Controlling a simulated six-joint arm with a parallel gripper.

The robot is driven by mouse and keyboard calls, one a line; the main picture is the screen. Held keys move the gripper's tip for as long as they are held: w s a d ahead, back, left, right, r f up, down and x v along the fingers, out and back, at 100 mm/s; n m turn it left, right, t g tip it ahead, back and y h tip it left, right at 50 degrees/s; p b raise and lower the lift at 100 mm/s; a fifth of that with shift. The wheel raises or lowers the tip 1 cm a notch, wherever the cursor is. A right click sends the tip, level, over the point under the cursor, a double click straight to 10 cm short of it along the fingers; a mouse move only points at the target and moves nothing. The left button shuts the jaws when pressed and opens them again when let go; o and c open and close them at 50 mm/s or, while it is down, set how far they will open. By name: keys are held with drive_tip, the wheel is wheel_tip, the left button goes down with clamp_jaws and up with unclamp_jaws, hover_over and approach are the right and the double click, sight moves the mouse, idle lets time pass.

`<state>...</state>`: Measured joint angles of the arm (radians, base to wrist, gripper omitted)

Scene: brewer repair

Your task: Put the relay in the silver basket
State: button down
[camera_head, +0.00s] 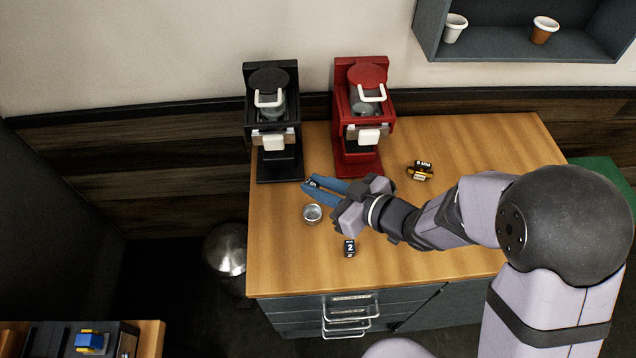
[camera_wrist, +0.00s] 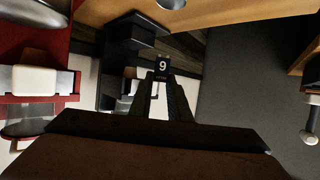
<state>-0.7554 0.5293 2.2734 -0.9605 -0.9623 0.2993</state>
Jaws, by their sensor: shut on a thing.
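The relay, a small black block marked 9 (camera_wrist: 162,67), is pinched between the fingertips of my gripper (camera_wrist: 163,80) in the wrist view. In the head view my gripper (camera_head: 311,185) has blue fingers pointing left, and the relay's dark end shows at their tips. It is in front of the black brewer. The silver basket (camera_head: 312,213), a small round metal cup, stands on the wooden counter just below the fingers in the picture. The relay is not in it. A silver rounded edge at the top of the wrist view looks like the basket.
A black brewer (camera_head: 272,120) and a red brewer (camera_head: 362,115) stand at the back of the counter (camera_head: 450,255). A black block marked 2 (camera_head: 349,247) lies near the front. Black and orange blocks (camera_head: 420,171) lie right of the red brewer. A metal bin (camera_head: 226,248) stands left.

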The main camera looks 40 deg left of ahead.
drive_tip(key=b, duration=0.7)
hover_over(318, 221)
drive_tip(key=shift+w+a+f, duration=0.1)
drive_tip(key=shift+w+f, duration=0.05)
drive_tip(key=shift+f, duration=1.85)
drive_tip(key=shift+w+a+f, duration=0.1)
drive_tip(key=shift+w+f, duration=0.05)
drive_tip(key=shift+f, duration=1.85)
drive_tip(key=c, duration=1.6)
unclamp_jaws()
drive_tip(key=shift+r, duration=0.1)
wheel_tip(318, 221, up, 7)
drive_tip(key=p, duration=0.6)
drive_tip(key=shift+p, duration=0.3)
